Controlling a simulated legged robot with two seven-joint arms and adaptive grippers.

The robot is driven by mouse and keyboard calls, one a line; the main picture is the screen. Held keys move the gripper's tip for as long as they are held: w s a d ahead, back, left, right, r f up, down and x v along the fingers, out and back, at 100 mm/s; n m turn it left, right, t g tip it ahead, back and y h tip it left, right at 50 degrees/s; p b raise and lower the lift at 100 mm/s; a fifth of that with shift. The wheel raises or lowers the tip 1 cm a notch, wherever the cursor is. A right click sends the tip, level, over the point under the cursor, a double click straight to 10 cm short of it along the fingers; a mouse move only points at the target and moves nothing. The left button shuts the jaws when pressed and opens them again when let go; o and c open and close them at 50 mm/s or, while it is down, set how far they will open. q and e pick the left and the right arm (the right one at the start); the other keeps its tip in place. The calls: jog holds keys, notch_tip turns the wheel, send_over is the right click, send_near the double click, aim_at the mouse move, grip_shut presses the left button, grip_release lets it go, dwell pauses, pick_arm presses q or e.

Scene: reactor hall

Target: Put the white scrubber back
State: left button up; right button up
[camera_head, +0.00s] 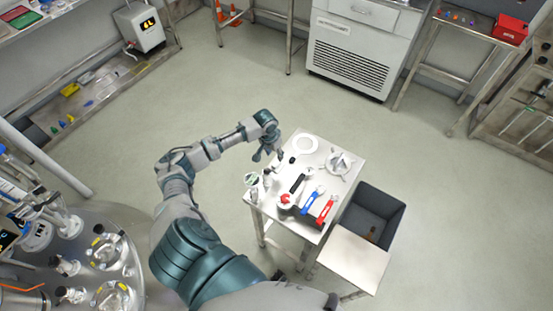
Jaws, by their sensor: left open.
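A small white-topped table (262,213) holds several small items. I cannot tell for sure which of them is the white scrubber. A white ring-shaped item (305,143) lies near its back edge, and a white item with projecting parts (339,162) lies at the back right. Small white upright pieces (267,179) stand at the left edge. A black-handled (298,183), a blue (309,203) and a red item (324,210) lie in a row. My left gripper (268,154) is open and empty, above the table's back-left edge. My right gripper is not in view.
A dark open bin (378,204) stands right of the table, beside a pale flat-topped stand (350,258). A round table with glassware (72,255) is at lower left. A grey cabinet (352,60) stands at the back. The floor between is clear.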

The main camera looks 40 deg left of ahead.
pick_arm(q)
jog(key=r, duration=0.5)
jog(key=shift+s+a+r, duration=0.15)
jog(key=shift+s+r, duration=0.1)
jog(key=shift+s, duration=0.15)
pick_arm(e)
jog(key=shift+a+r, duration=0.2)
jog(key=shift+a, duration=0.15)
